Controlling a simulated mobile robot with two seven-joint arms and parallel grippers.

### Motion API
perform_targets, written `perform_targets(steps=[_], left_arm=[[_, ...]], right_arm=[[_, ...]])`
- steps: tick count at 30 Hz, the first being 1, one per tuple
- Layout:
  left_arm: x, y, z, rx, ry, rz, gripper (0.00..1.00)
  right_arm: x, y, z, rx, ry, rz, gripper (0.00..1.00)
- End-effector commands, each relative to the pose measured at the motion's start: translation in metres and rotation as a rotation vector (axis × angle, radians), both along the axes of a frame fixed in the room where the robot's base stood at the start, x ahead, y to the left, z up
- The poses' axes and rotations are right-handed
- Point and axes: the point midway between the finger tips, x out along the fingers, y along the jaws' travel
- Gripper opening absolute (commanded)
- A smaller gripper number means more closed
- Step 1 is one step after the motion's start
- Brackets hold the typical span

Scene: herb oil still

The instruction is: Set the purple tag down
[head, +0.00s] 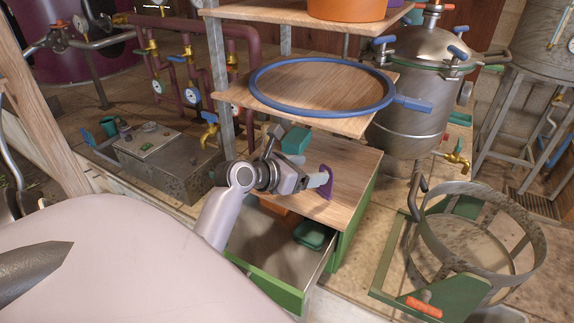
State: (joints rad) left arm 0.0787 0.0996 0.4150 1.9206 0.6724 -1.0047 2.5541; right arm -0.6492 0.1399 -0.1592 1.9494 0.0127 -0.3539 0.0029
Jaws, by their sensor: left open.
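The purple tag (326,184) is at the wooden cabinet top (345,165), right at the fingertips of my left gripper (317,181). It shows as a small, upright-looking purple shape, partly hidden by the fingers. My left gripper is open, low over the cabinet top, with its fingers pointing right. Whether the fingers still touch the tag is too small to tell. My right gripper is not in view.
Above is a wooden shelf with a blue ring (258,96). A teal object (296,140) is behind my gripper. Below, an open drawer (262,238) holds a green container (314,235). A metal basket frame (428,240) stands right. The cabinet top's right part is clear.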

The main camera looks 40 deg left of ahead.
Motion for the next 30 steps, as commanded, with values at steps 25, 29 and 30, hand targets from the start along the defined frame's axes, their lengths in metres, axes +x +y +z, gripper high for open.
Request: perform_targets(steps=[25,29,30], left_arm=[[-0.066,0.01,0.027,0.0,0.001,-0.001,0.75],[-0.065,0.01,0.027,0.0,0.001,-0.001,0.75],[-0.065,0.01,0.027,0.0,0.001,-0.001,0.75]], right_arm=[[0.0,0.0,0.006,0.0,0.0,0.0,0.41],[0.0,0.0,0.006,0.0,0.0,0.0,0.41],[0.0,0.0,0.006,0.0,0.0,0.0,0.41]])
